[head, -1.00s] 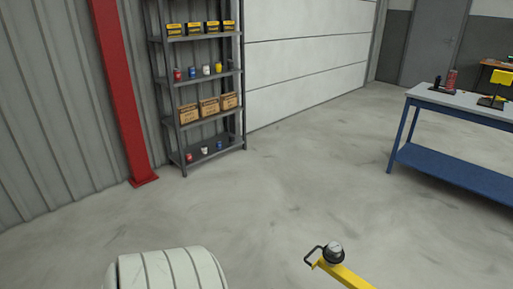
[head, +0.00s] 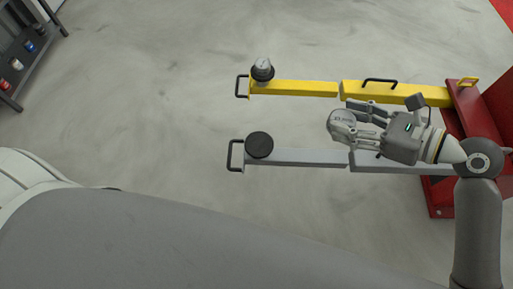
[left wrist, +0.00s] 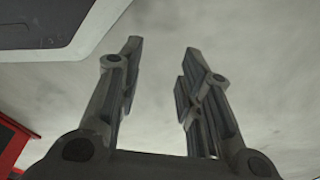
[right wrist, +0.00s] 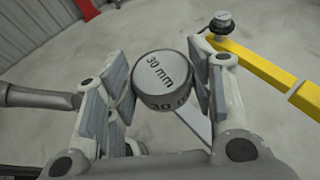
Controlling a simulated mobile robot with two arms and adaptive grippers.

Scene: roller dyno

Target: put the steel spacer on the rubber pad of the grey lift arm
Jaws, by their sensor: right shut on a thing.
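The steel spacer (head: 341,121) is a silvery disc held in my right gripper (head: 352,122), to the right of and above the rubber pad in the head view. In the right wrist view the spacer (right wrist: 163,80) is marked "30 mm" and sits between the two fingers (right wrist: 165,90). The grey lift arm (head: 300,157) has a bare black rubber pad (head: 259,145) at its left end. In the right wrist view a sliver of the grey arm (right wrist: 195,120) shows behind the spacer. My left gripper (left wrist: 160,60) is open and empty in the left wrist view.
A yellow lift arm (head: 300,88) runs parallel beyond the grey one, with a silvery piece on its pad (head: 263,70). A red lift post base (head: 465,110) stands at the right. A shelf (head: 30,50) stands at the far left. The floor left of the arms is clear.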

